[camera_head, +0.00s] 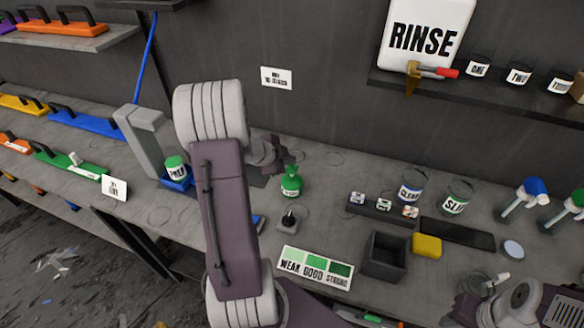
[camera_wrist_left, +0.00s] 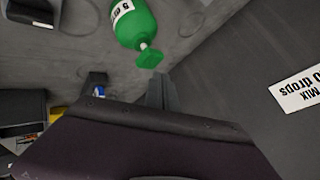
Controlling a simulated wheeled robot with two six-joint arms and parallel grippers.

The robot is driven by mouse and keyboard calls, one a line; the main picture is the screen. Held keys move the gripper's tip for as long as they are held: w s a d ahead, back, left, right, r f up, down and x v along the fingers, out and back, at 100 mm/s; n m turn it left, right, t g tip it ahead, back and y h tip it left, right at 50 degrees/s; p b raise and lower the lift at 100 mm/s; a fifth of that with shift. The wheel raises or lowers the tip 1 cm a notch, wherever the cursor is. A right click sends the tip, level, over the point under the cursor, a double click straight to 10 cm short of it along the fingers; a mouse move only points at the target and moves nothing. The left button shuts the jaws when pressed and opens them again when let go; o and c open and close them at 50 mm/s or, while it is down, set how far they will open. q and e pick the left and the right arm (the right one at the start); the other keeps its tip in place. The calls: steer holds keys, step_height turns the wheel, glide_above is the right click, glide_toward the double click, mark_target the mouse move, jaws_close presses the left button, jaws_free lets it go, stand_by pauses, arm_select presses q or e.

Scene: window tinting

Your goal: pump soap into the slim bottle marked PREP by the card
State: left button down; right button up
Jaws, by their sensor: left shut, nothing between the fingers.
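A small bottle with a green top (camera_head: 175,163) has a white label that appears to read PREP. It stands in a blue holder (camera_head: 176,185) at the grey bracket, left of my arm. A MIX drops card (camera_head: 276,78) is on the wall. My right gripper (camera_head: 468,308) is at the lower right, its jaws unclear.
A WEAK GOOD STRONG colour card (camera_head: 315,268) lies at the front. Right of it are a dark open box (camera_head: 386,257), a yellow sponge (camera_head: 427,245) and jars marked CLEAR (camera_head: 411,189) and SLIP (camera_head: 457,198). A small card (camera_head: 114,187) stands at the left bench edge.

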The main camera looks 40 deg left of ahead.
mark_target(290, 169)
arm_select(q)
steer(key=shift+f, duration=0.4)
steer(key=shift+s+f+b, duration=0.1)
steer(key=shift+f+b, duration=0.85)
stand_by(1.0)
stand_by(0.3)
steer(key=shift+r+p, duration=1.3)
steer(key=shift+p, duration=0.15)
steer(key=shift+r, duration=0.1)
step_height(290, 169, up, 5)
steer(key=p, duration=0.5)
steer(key=shift+p, duration=0.35)
